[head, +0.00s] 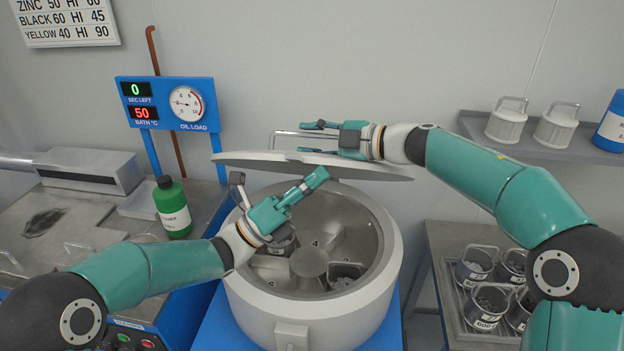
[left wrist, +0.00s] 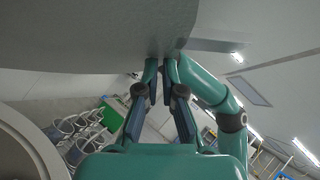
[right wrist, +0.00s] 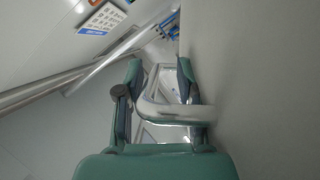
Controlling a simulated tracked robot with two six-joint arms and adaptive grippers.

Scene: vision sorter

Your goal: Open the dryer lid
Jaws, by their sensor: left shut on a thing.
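The dryer (head: 255,300) is a round pale drum with its inside showing. Its grey disc lid (head: 250,160) is up above the drum, nearly flat and slightly tilted, and also fills the top of the left wrist view (left wrist: 90,35). My left gripper (head: 322,175) is shut on the lid at its near rim, from below; its fingertips meet the rim in the left wrist view (left wrist: 160,65). My right gripper (head: 318,137) is above the lid, fingers apart, with the metal lid handle (right wrist: 175,112) between or just in front of them; contact is unclear.
Small baskets (head: 346,270) sit inside the drum. A green bottle (head: 173,208) stands on the left bench beside the blue display panel (head: 168,102). A tray of several filled baskets (head: 478,265) is at right. A shelf (head: 560,150) holds two white baskets and a blue container.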

